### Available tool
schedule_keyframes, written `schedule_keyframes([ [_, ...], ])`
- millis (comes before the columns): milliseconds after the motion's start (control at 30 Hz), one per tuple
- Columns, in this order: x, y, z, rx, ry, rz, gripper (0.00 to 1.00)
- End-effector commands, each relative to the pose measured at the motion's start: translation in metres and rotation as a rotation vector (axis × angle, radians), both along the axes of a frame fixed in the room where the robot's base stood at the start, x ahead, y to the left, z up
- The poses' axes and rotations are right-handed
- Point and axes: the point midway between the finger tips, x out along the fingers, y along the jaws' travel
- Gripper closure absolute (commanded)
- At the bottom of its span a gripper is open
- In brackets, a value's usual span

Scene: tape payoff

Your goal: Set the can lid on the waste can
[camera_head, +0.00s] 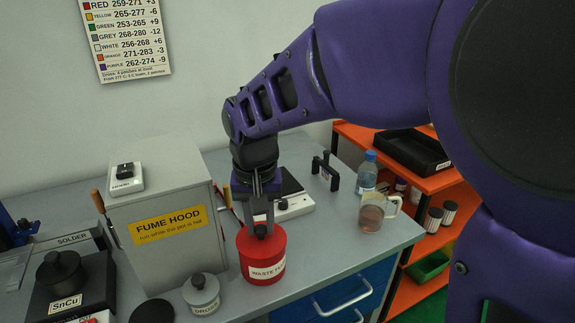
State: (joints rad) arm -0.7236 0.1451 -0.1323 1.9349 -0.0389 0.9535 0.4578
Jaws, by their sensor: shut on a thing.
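The red waste can (263,271), with a white "WASTE" label, stands upright on the grey bench near its front edge. My gripper (261,229) points down directly over the can and is shut on the can lid (246,242). The lid looks red and lies at the can's mouth, level with the rim as far as I can see. The fingers hide its grip and part of its top. I cannot tell whether it rests fully on the rim.
The grey fume hood (168,231) stands close on the left, with a small grey lidded pot (202,295) in front of it. A glass mug (374,212) and a water bottle (367,172) stand to the right. Bare bench lies between can and mug.

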Motion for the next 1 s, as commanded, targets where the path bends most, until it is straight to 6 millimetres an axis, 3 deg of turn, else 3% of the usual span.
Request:
schedule_keyframes([
  [167, 0.0000, -0.0001, -0.0026, 0.000, 0.000, 0.000, 1.00],
  [200, 0.0001, -0.0001, -0.0020, 0.000, 0.000, 0.000, 0.62],
  [367, 0.0000, 0.0000, -0.0020, 0.000, 0.000, 0.000, 0.34],
  [567, 0.0000, 0.0000, -0.0019, 0.000, 0.000, 0.000, 0.34],
  [767, 0.0000, 0.0000, -0.0020, 0.000, 0.000, 0.000, 0.00],
  [1000, 0.0001, 0.0000, -0.0015, 0.000, 0.000, 0.000, 0.00],
])
